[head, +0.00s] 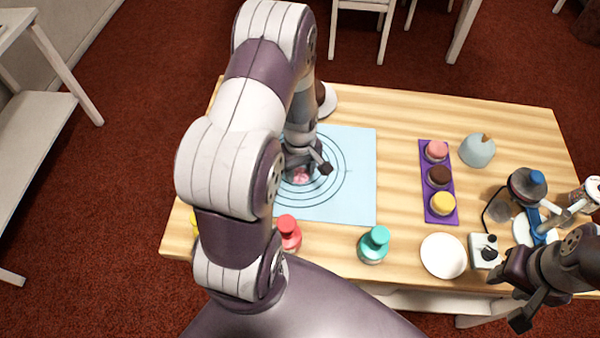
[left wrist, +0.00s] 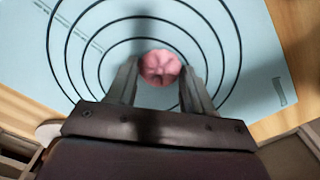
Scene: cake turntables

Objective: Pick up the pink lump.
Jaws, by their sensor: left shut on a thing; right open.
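The pink lump (head: 300,175) is on or just above the blue ringed mat (head: 357,205); I cannot tell which. My left gripper (head: 311,172) is shut on it, and my arm hides part of the lump in the head view. In the left wrist view, the pink lump (left wrist: 160,67) shows grooves on its top and sits between the fingertips of my left gripper (left wrist: 160,82). My right gripper (head: 508,298) is open and empty by the table's front right edge.
A purple tray (head: 433,197) holds pink, brown and yellow round pieces. A red bottle (head: 288,233), a teal bottle (head: 374,245) and a white plate (head: 443,256) stand along the front. A grey-blue lump (head: 477,150) stands behind right.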

